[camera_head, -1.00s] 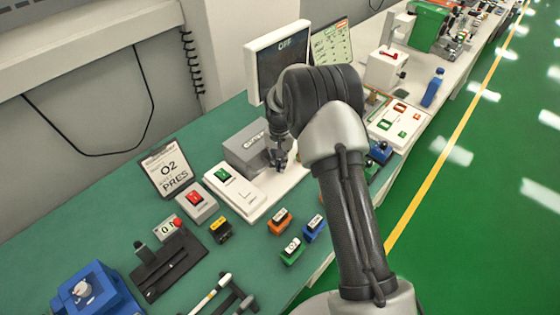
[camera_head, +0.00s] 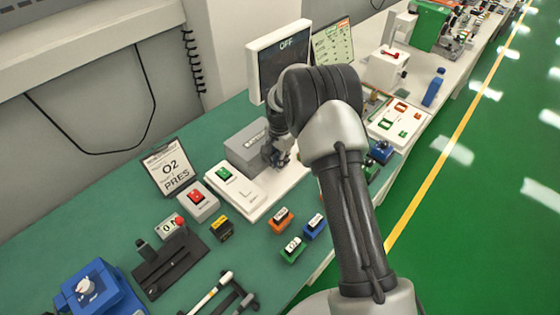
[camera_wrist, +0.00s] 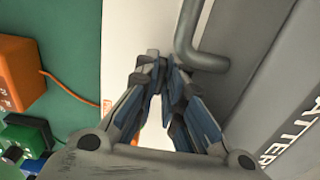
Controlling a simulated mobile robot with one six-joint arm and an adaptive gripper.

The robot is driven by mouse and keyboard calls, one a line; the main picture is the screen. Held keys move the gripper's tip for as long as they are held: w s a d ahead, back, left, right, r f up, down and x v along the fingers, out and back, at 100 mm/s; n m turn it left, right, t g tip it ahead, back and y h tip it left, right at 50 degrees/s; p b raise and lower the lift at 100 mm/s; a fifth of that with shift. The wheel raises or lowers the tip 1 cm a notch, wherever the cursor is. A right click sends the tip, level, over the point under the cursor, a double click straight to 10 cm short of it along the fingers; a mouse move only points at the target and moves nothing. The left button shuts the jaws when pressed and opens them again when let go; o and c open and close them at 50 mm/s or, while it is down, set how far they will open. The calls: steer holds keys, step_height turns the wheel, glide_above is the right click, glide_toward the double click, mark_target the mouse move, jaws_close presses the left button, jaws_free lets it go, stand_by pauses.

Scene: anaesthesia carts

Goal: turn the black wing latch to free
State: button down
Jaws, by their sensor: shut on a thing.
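My gripper (camera_wrist: 163,62) is shut with its fingertips close together over the white base plate (camera_wrist: 122,45), beside a grey box (camera_wrist: 270,95) with partly visible lettering. In the head view, my gripper (camera_head: 277,157) is low at the right end of that grey box (camera_head: 245,148). The black wing latch cannot be made out clearly; what is held between the fingertips is mostly hidden by the dark finger pads. A grey bent rod (camera_wrist: 198,58) is just right of the fingertips in the wrist view.
A screen reading OFF (camera_head: 285,55) stands behind the box. A green switch (camera_head: 224,174) is on the plate's left part. Orange (camera_head: 281,219), blue (camera_head: 314,227) and green (camera_head: 292,249) blocks sit in front. Green table (camera_head: 80,228) lies left.

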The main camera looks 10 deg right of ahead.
steer(key=c, duration=1.7)
jaws_free()
